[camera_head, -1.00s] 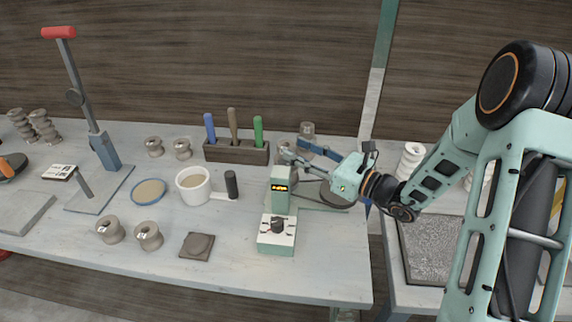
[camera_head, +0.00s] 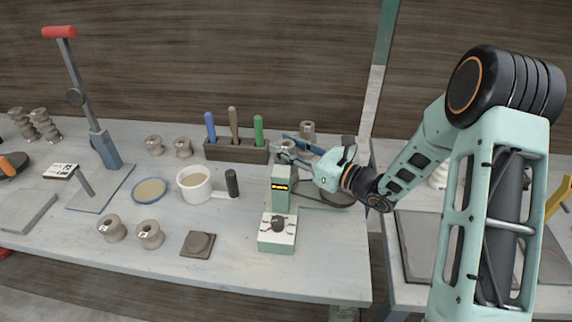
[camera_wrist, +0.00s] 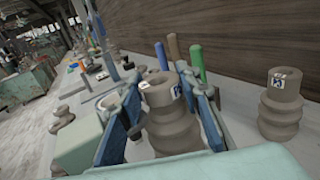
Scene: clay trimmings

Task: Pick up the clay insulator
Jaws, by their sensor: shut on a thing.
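The clay insulator (camera_wrist: 168,118) is a grey-brown ribbed spool with a hollow top and a small white and blue label. In the wrist view it stands between the two blue fingers of my gripper (camera_wrist: 168,92), which are shut on it. In the head view my gripper (camera_head: 300,149) is behind and right of the green machine. The held insulator (camera_head: 287,146) is partly hidden there by the fingers and machine. I cannot tell whether its base touches anything.
Another labelled clay insulator (camera_wrist: 283,106) stands close to the right in the wrist view. The green machine (camera_head: 281,190) stands in front of my gripper. A wooden tool holder (camera_head: 237,152) is to the left. A white mug (camera_head: 193,186) and more insulators (camera_head: 149,235) stand farther left.

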